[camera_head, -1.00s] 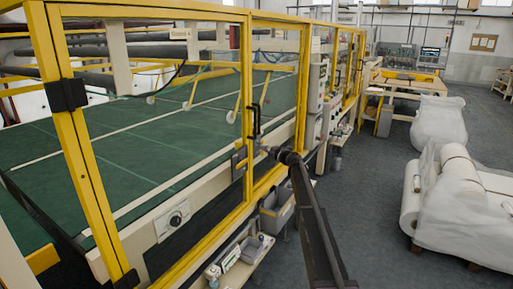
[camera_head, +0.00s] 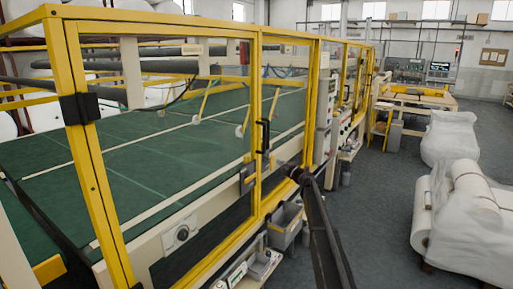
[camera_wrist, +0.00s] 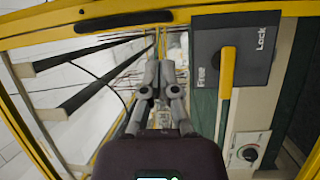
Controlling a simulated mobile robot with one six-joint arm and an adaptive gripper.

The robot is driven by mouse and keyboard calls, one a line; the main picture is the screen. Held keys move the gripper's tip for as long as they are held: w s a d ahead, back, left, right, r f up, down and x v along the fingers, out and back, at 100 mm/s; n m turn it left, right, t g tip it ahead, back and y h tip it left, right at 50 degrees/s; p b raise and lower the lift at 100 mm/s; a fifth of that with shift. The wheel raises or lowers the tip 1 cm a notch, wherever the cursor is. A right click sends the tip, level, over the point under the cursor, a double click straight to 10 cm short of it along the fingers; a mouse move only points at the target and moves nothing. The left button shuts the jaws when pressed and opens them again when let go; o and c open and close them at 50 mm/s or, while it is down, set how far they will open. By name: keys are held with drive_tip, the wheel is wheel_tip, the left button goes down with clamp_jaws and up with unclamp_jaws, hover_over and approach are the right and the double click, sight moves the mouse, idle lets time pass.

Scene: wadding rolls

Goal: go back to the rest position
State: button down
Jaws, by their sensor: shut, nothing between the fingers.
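My gripper (camera_wrist: 160,72) is shut and empty in the wrist view, its grey fingers together in the middle. In the head view my dark arm reaches up from the bottom, with its end near the yellow-framed guard door (camera_head: 258,120) of the machine. A dark lock plate (camera_wrist: 262,60) marked "Free" and "Lock" is right of the fingers in the wrist view, with a yellow lever (camera_wrist: 225,100) across it. My gripper looks apart from this lever. The latch shows in the head view (camera_head: 248,173), left of my arm's end. The rest position is not marked in view.
A black door handle (camera_head: 264,136) sits above the latch. A grey bin (camera_head: 285,226) stands on the low shelf beside my arm. White wrapped rolls (camera_head: 465,215) lie at right. The grey floor (camera_head: 380,215) between machine and rolls is clear.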

drive_tip(key=s+d+f+m+g+h, duration=0.1)
drive_tip(key=s+d+f+m+h, duration=0.25)
drive_tip(key=s+m+h, duration=0.35)
drive_tip(key=s+d+f+m+g+h, duration=0.1)
drive_tip(key=s+d+f+m+h, duration=0.15)
drive_tip(key=s+d+m, duration=0.5)
drive_tip(key=s+d+f+m+g+h, duration=0.1)
drive_tip(key=s+f+m+h, duration=0.1)
drive_tip(key=s+m+h, duration=0.55)
drive_tip(key=s+a+f+g+y, duration=0.2)
drive_tip(key=s+f+g, duration=0.1)
drive_tip(key=s, duration=0.9)
drive_tip(key=s+a+f+m+g+y, duration=0.1)
drive_tip(key=s+a+f+g+y, duration=0.1)
drive_tip(key=s, duration=1.1)
drive_tip(key=s+a+f+g+y+p, duration=0.1)
drive_tip(key=s+a+f+g, duration=0.3)
drive_tip(key=s, duration=0.9)
drive_tip(key=f+g+y, duration=0.1)
drive_tip(key=g, duration=0.2)
drive_tip(key=shift+f+m+g+y, duration=0.3)
drive_tip(key=shift+f+g+y, duration=0.05)
drive_tip(key=shift+g+y, duration=0.05)
drive_tip(key=shift+s, duration=0.15)
